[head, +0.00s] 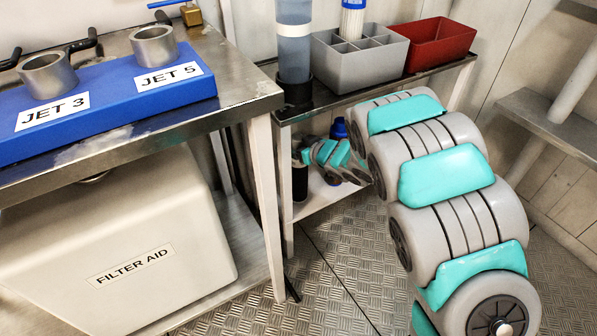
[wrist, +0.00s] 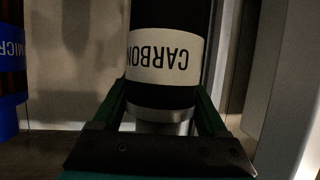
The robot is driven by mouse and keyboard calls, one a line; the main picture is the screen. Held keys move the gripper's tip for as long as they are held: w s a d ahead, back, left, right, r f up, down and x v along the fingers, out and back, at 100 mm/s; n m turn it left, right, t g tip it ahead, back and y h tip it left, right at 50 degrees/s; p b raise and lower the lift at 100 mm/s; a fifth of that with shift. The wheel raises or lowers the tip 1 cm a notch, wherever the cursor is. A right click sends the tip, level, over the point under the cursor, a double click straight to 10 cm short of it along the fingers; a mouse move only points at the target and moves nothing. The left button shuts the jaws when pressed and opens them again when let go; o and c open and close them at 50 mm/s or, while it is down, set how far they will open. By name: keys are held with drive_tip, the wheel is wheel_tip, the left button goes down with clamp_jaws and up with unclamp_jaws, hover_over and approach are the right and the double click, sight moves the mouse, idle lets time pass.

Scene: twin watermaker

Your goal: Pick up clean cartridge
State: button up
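A white cartridge with a blue end (head: 352,20) stands upright in the grey divided bin (head: 372,68) on the far bench; nothing legible marks it as clean. My arm reaches down to that bench's lower shelf, away from the white cartridge. In the wrist view my gripper (wrist: 160,108) has one finger on each side of a black cylinder labelled CARBON (wrist: 165,58), whose label is upside down. The fingers lie close along its metal-coloured end. I cannot tell whether they press on it. In the head view the gripper is small and partly hidden.
A blue-capped cylinder with a partly cut-off label (wrist: 12,75) is left of the fingers. A red bin (head: 436,44) and a clear blue-toned cylinder (head: 294,40) stand on the bench top. The near bench holds the blue JET rack (head: 110,82). A bench leg (head: 265,200) stands nearby.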

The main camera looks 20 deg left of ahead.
clamp_jaws()
idle(0.4)
drive_tip(key=shift+r, duration=0.1)
